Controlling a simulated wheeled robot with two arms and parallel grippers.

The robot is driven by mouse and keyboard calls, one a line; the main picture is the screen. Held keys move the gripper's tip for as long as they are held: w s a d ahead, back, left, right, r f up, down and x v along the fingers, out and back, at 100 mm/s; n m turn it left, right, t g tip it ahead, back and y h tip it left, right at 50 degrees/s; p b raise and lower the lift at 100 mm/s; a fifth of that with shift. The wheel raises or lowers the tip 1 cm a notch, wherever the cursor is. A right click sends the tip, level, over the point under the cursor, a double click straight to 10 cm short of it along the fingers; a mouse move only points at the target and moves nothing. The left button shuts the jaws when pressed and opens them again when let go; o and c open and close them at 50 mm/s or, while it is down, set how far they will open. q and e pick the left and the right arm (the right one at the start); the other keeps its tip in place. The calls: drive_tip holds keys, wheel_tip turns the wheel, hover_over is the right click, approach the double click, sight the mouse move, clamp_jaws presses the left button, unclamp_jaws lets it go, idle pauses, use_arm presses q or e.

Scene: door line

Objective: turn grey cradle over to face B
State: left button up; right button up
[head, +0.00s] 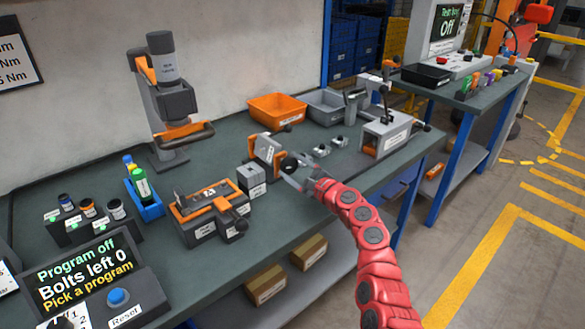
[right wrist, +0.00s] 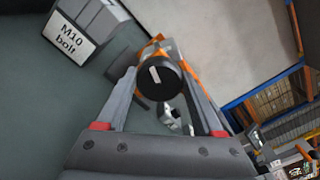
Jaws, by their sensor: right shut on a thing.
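The grey cradle (head: 264,150), a grey block with orange parts, stands on the bench near the middle of the head view. It is tilted up on edge, with a white label on the side facing me; I cannot read its letter. My right gripper (head: 293,170) comes from the right and is shut on the cradle's black knob (head: 290,163). In the right wrist view the round knob (right wrist: 160,77) with a white bar sits between the fingertips and hides most of the cradle behind it. My left gripper is not in view.
An orange cradle (head: 197,201) marked A lies flat to the left. A grey M10 bolt block (head: 252,180) stands close beside the grey cradle. Orange (head: 277,109) and grey bins (head: 327,107) are behind, and a labelled grey fixture (head: 387,136) is to the right.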

drive_tip(key=o, duration=1.4)
drive_tip(key=shift+s+d+r, duration=0.1)
drive_tip(key=shift+s+d, duration=0.2)
drive_tip(key=shift+s, duration=0.1)
drive_tip(key=p+v, duration=0.1)
drive_tip(key=v, duration=1.5)
drive_tip(key=shift+s+d+p, duration=0.15)
drive_tip(key=shift+s+p, duration=0.05)
drive_tip(key=shift+p, duration=0.2)
